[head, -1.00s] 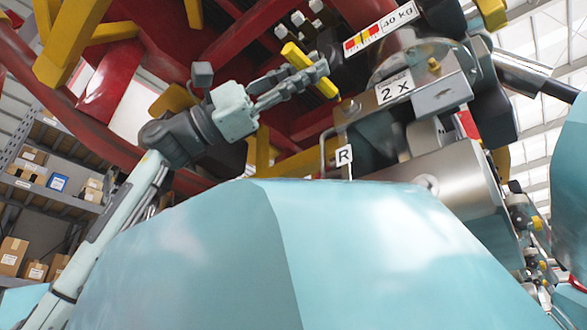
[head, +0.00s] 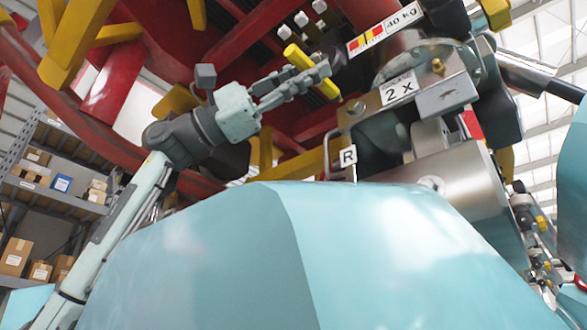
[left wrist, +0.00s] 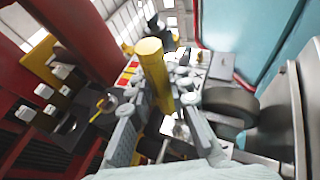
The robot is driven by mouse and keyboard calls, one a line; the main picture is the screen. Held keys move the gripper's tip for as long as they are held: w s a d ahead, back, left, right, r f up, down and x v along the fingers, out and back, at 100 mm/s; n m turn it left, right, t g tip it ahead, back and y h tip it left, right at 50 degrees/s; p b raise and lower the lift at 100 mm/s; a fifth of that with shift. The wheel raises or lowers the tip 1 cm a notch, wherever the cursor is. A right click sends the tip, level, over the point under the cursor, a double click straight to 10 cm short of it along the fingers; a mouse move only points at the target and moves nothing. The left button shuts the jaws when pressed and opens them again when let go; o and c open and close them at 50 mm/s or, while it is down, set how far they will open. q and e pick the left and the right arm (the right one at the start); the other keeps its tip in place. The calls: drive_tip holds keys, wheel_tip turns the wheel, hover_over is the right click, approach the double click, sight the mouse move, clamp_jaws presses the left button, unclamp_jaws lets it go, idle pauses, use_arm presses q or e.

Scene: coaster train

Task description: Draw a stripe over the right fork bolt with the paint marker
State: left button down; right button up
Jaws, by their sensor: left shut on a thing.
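My left gripper (head: 308,78) is shut on a yellow cylindrical paint marker (head: 294,53), held slanted in open air below the red structure. The marker also shows in the left wrist view (left wrist: 152,72), between the two fingers (left wrist: 160,118). I cannot tell which end is its tip. A silver bolt head (head: 355,107) sits near the white R tag (head: 348,156), right of the gripper and apart from the marker. A brass-coloured bolt (head: 438,66) sits on the metal block marked 2 X. I cannot tell which is the right fork bolt. My right gripper is out of view.
The red and yellow structure (head: 215,45) hangs close behind the gripper, with several pale hex bolt heads (head: 301,19) nearby. A 40 KG sign (head: 385,28) is right of the marker. Shelves with boxes (head: 55,184) stand far left.

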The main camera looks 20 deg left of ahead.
use_arm(q)
drive_tip(key=shift+w+f, duration=0.35)
drive_tip(key=shift+w, duration=0.15)
idle(1.7)
drive_tip(key=shift+s, duration=0.1)
drive_tip(key=shift+s+a+f+b, duration=0.15)
drive_tip(key=shift+s+b, duration=0.3)
drive_tip(key=shift+s, duration=1.05)
